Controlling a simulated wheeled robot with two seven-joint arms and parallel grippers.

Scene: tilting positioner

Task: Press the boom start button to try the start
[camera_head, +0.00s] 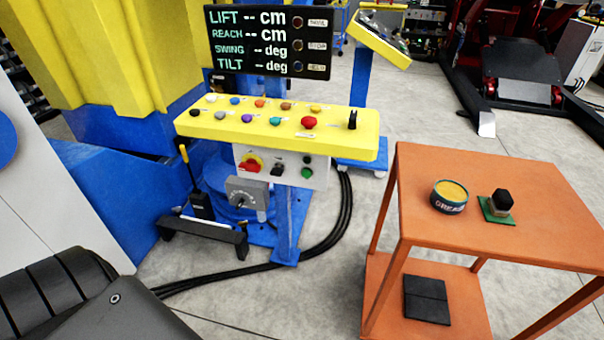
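A yellow control panel (350,140) stands on a blue post and carries several coloured buttons in two rows. A larger red button (309,123) and a black lever (352,119) are at its right. I cannot read which button is the boom start. The black display (245,40) shows dashes for lift, reach, swing and tilt. Neither gripper is in view.
An orange cart (540,205) at the right holds a grease tin (449,196) and a dark knob on a green base (499,206). Black cables (325,240) run across the floor. Blue and yellow machinery (110,60) fills the left. Clear floor lies between panel and cart.

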